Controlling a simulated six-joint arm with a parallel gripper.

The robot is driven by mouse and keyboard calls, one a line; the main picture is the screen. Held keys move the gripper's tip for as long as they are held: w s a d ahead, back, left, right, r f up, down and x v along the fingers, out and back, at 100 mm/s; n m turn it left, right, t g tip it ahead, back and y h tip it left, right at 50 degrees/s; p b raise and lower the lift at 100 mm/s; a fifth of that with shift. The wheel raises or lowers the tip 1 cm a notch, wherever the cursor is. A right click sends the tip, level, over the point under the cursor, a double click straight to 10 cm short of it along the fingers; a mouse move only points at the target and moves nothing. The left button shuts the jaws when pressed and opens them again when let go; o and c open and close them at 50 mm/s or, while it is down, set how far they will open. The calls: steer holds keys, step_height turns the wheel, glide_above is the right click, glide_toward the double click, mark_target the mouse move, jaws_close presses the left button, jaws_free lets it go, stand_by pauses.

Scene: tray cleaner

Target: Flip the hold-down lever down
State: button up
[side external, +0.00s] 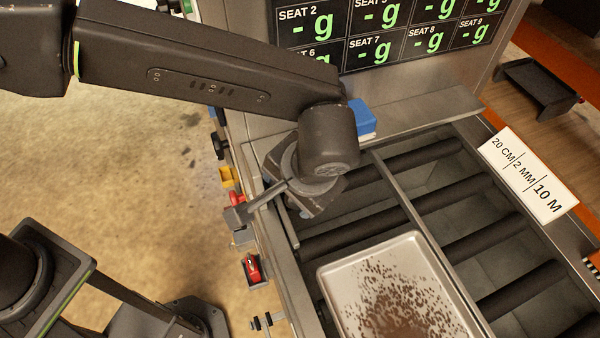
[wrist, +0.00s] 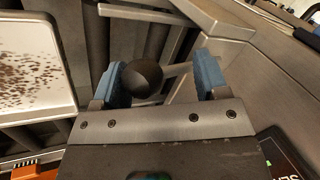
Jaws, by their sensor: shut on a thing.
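The hold-down lever's dark round knob (wrist: 142,78) shows between my gripper's blue fingertips (wrist: 163,77) in the wrist view. It lies close against the left fingertip; a visible space separates it from the right one. A pale bar (wrist: 178,68) shows behind the knob and runs toward the right finger; I cannot tell how it joins the knob. My gripper is shut on the lever. The lever's angle is unclear.
A metal tray (side external: 335,275) with brown specks lies on the dark rollers (side external: 455,205); it also shows in the wrist view (wrist: 62,112). A blue block (side external: 362,118) rests on the ledge below the seat display (side external: 400,35). Red and yellow controls (side external: 252,268) line the left edge.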

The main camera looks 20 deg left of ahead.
steer(key=v, duration=1.4)
steer(key=shift+a, duration=0.1)
steer(key=w+a+r+n+h, duration=0.1)
steer(key=a+r+h, duration=0.15)
steer(key=a, duration=0.85)
steer(key=w+a+r+h, duration=0.1)
steer(key=a+r, duration=0.2)
steer(key=a, duration=0.8)
steer(key=s+a+f+n+t, duration=0.1)
steer(key=s+a+f, duration=0.1)
steer(key=s+a, duration=0.3)
steer(key=s+a+f+n+t, duration=0.1)
steer(key=s+a+f+t, duration=0.1)
steer(key=a, duration=0.6)
steer(key=s+f, duration=0.1)
steer(key=s, duration=0.1)
steer(key=shift+s+a+f, duration=0.3)
steer(key=shift+s, duration=0.1)
steer(key=shift+o, duration=0.4)
